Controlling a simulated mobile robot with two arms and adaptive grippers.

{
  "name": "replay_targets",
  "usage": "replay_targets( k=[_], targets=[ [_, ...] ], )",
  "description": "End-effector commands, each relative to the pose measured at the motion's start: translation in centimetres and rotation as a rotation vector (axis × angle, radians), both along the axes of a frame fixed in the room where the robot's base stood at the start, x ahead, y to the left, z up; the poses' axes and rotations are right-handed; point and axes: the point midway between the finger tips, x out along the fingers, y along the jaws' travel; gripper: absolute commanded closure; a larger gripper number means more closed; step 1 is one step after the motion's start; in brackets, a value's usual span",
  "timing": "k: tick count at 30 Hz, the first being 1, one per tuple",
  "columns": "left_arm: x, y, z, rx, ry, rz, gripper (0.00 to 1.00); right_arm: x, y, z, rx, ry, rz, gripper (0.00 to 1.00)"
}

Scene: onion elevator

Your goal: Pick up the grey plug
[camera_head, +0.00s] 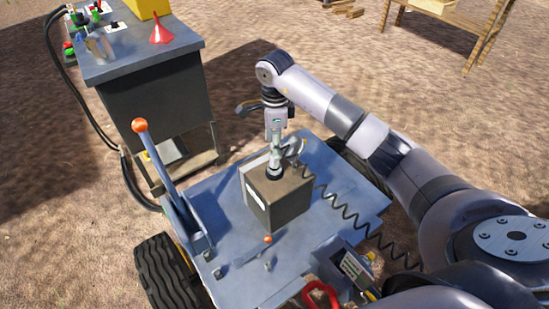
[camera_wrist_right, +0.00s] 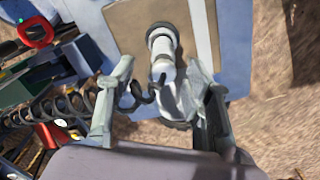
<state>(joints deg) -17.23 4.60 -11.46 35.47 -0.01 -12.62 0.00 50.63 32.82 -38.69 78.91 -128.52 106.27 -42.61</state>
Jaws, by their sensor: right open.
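The grey plug (camera_wrist_right: 163,68) stands in a dark round socket on top of a brown box (camera_head: 280,201). A black coiled cable (camera_head: 345,212) runs towards the plug. My right gripper (camera_wrist_right: 158,88) is open, with one finger on each side of the plug in the right wrist view. In the head view my right gripper (camera_head: 277,142) is above the box, and it partly hides the plug. I cannot tell whether the fingers touch the plug. My left gripper is not in view.
The box sits on a blue-grey wheeled cart (camera_head: 228,222). An orange-knobbed lever (camera_head: 157,165) stands at the cart's left. Open ground lies behind.

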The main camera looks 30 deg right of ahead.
Motion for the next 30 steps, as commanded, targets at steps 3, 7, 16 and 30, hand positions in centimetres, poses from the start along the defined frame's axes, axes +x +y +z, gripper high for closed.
replay_targets(
  k=[3, 7, 16, 30],
  targets=[
    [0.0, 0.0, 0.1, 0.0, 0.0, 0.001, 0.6, 0.0, 0.0, -0.7, 0.001, 0.0, -0.001, 0.53],
    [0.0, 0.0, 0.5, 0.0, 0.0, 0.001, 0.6, 0.1, 0.1, -1.9, 0.002, 0.003, 0.0, 0.53],
    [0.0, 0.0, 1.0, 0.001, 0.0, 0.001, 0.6, 0.4, 0.1, -5.7, 0.002, -0.001, -0.001, 0.53],
    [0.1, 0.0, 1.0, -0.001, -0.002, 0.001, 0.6, 0.4, 0.0, -5.8, 0.001, -0.001, 0.0, 0.68]
  ],
)
